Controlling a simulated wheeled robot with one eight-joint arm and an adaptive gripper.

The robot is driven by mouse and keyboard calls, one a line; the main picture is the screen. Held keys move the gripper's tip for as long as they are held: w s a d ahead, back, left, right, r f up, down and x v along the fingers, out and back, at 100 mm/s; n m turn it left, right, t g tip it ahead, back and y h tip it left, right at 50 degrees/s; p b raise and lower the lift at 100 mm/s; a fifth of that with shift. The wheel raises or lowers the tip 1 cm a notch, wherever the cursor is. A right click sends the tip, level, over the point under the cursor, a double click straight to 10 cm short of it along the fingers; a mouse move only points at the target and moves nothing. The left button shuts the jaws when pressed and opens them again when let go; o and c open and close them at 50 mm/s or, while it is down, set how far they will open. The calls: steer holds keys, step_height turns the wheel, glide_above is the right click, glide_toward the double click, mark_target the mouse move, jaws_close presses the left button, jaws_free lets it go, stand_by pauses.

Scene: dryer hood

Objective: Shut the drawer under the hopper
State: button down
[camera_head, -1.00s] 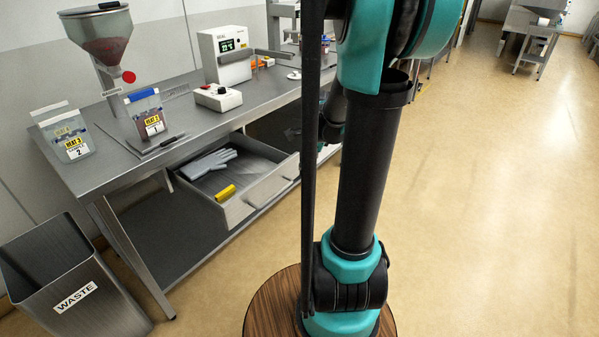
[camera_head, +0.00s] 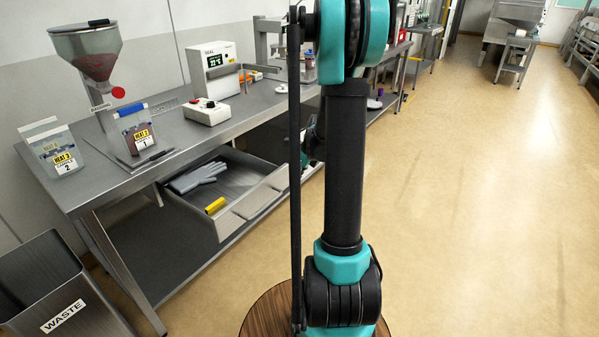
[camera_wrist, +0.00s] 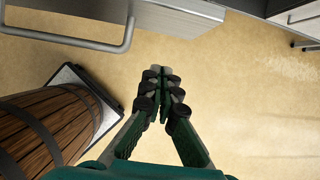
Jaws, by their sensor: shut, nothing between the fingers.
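The drawer (camera_head: 254,208) under the bench stands open in the head view, pulled out toward the floor on the right. A grey glove (camera_head: 196,177) and a yellow roll-like item (camera_head: 215,205) lie in it. The hopper (camera_head: 92,62) stands above on the bench, holding dark red material. My gripper (camera_wrist: 160,72) is shut and empty over bare floor in the wrist view. A metal bar handle (camera_wrist: 72,41) at upper left there looks like the drawer's; it is apart from my fingers. In the head view my gripper is not visible.
The bench (camera_head: 178,147) carries a labelled bag (camera_head: 138,130), a second bag (camera_head: 58,150), a white display unit (camera_head: 214,68) and a control box (camera_head: 207,111). A waste bin (camera_head: 62,290) stands at lower left. The floor (camera_head: 470,190) at right is clear.

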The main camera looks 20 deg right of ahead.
mark_target(286, 178)
steer(key=shift+w+a+f, duration=0.45)
steer(key=shift+w+a, duration=0.05)
steer(key=shift+w, duration=0.15)
steer(key=shift+w+a+f, duration=0.4)
steer(key=shift+w+a, duration=0.1)
steer(key=shift+w, duration=0.2)
steer(key=shift+w+a+f, duration=0.45)
steer(key=shift+w+a, duration=0.05)
steer(key=shift+w, duration=0.15)
